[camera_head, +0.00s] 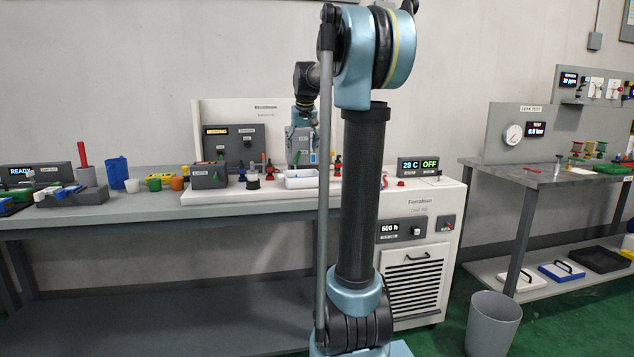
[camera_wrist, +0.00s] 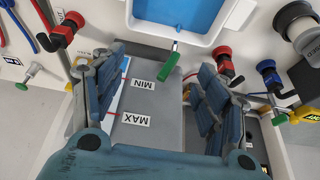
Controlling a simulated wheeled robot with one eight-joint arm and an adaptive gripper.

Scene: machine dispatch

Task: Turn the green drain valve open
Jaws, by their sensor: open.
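A short green handle (camera_wrist: 169,66) on a metal stem shows in the wrist view, below the blue-filled white tray and against the grey tank (camera_wrist: 150,105) marked MIN and MAX. It looks like the drain valve. My gripper (camera_wrist: 160,62) is open and empty, one finger on each side of the handle, with gaps on both sides. I cannot tell how far it stands off in depth.
Red-handled valves stand at the left (camera_wrist: 67,30) and right (camera_wrist: 224,62) in the wrist view. Other green handles show at the far left (camera_wrist: 24,83) and lower right (camera_wrist: 280,119). A black-and-cream knob (camera_wrist: 295,20) is at upper right. A grey bin (camera_head: 493,325) stands on the floor.

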